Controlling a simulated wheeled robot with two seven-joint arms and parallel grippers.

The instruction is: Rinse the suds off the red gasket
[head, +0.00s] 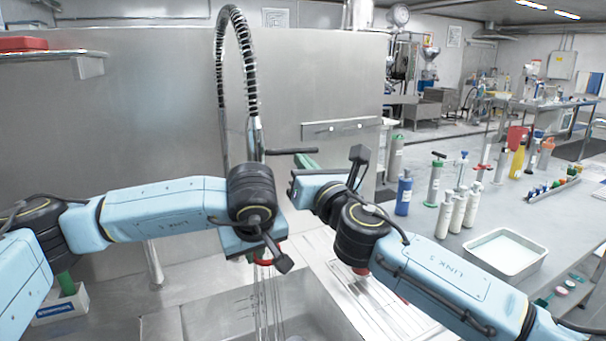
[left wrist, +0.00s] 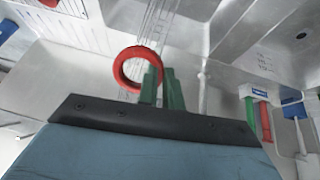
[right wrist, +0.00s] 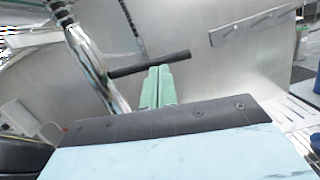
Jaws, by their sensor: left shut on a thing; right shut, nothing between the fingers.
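The red gasket (left wrist: 126,66), a ring, is held in the green fingers of my left gripper (left wrist: 160,78). In the head view the gasket (head: 262,254) shows only partly below my left wrist, above the sink basin (head: 215,311). Clear streaks like running water (head: 263,305) fall there, and similar streaks meet the ring's edge in the left wrist view. I cannot make out suds on it. My right gripper (right wrist: 157,72) is shut and empty, its tips at the black tap lever (right wrist: 125,71). The lever (head: 292,151) sticks out right from the tap (head: 256,142); contact is unclear.
A ribbed drainboard (head: 330,250) lies right of the basin, with a red thing (head: 360,271) partly hidden by my right arm. A blue bottle (head: 404,193), white bottles (head: 446,214) and a shallow tray (head: 500,256) stand on the right counter. A steel wall rises behind.

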